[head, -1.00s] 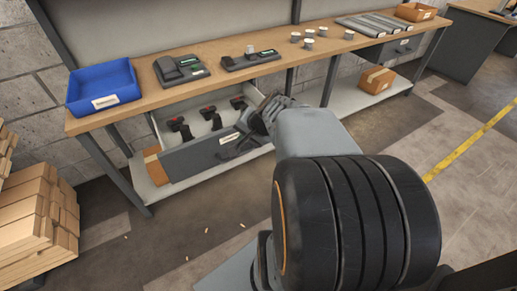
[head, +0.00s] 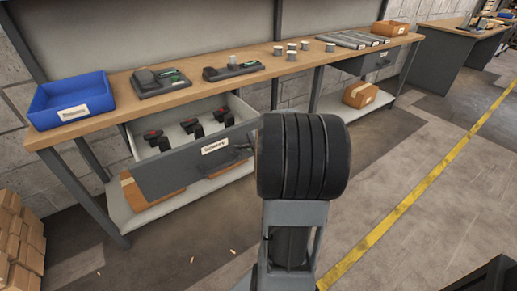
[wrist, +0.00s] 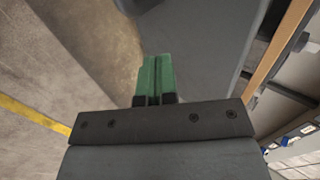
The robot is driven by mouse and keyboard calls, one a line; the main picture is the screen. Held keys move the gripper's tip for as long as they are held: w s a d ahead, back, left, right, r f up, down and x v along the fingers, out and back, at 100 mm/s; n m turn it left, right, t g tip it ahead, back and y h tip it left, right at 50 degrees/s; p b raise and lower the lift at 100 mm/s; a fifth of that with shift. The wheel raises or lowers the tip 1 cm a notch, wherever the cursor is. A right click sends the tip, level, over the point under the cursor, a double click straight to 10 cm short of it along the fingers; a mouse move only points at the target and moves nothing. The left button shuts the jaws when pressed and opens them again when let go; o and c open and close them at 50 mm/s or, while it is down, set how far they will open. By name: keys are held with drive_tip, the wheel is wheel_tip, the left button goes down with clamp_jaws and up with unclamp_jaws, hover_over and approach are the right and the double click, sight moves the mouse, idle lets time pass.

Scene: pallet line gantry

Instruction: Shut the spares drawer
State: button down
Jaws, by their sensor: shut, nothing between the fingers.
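A grey drawer (head: 180,171) under the left part of the workbench stands pulled out in the head view. Its front has a white label (head: 215,146), too small to read surely, and a dark handle (head: 240,152) near its right end. Several black tools with red parts (head: 155,139) lie inside it. In the wrist view my gripper (wrist: 156,75) has its green fingers together, with nothing between them. A grey surface, probably the drawer front, lies beyond the fingers; I cannot tell whether they touch it. My arm hides the gripper in the head view.
The wooden workbench (head: 190,84) carries a blue bin (head: 70,100), dark devices and several small cups. A second drawer (head: 375,61) under its right part looks shut. Cardboard boxes (head: 20,245) are stacked at lower left. Floor is open right, along a yellow line (head: 405,200).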

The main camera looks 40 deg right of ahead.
sight(243, 142)
drive_tip(key=shift+w+d+f+p, duration=0.1)
drive_tip(key=shift+w+d+p, duration=0.1)
drive_tip(key=shift+w, duration=0.9)
drive_tip(key=shift+w+d+f+p, duration=0.1)
drive_tip(key=shift+w+p, duration=0.05)
drive_tip(key=shift+w, duration=0.95)
